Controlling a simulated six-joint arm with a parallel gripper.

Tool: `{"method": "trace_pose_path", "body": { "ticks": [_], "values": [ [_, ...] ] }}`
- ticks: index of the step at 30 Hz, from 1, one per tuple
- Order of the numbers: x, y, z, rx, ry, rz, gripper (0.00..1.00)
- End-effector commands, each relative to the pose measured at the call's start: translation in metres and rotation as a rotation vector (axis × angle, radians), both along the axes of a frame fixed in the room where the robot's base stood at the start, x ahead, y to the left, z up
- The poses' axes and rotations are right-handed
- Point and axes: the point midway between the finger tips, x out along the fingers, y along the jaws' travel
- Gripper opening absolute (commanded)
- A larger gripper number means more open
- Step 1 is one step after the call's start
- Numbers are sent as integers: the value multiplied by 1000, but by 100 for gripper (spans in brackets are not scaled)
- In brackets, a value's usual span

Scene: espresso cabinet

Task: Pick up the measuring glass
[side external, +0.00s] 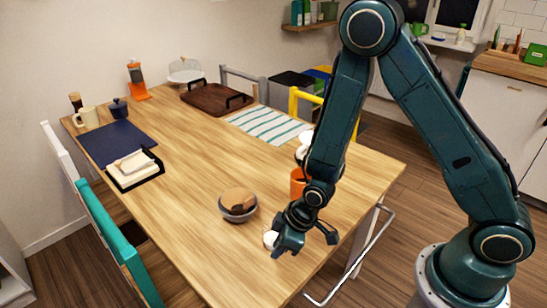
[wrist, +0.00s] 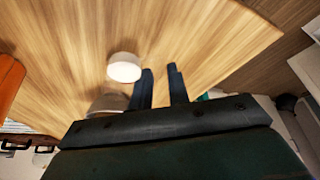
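My gripper (side external: 307,240) is low over the near part of the wooden table, fingers apart. In the wrist view its two dark fingers (wrist: 160,70) have a clear gap with only table showing between them. A greyish, see-through-looking thing (wrist: 108,103) is partly hidden behind my gripper body. I cannot tell for certain which of these is the measuring glass.
A grey bowl (side external: 238,213) with brown contents stands left of my gripper. An orange cup (side external: 298,182) is close behind my wrist; an orange surface (wrist: 8,82) shows at the wrist view's left edge. A striped cloth (side external: 269,126) lies farther back.

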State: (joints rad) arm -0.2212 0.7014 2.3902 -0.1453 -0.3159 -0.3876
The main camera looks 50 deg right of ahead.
Motion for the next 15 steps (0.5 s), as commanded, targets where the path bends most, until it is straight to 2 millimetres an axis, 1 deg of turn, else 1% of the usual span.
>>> {"method": "trace_pose_path", "body": {
  "ticks": [3,9,15],
  "values": [
    [2,2,-12,-1,3,0,18],
    [8,6,-28,0,2,0,18],
    [11,7,-34,-1,1,0,18]
  ]
}}
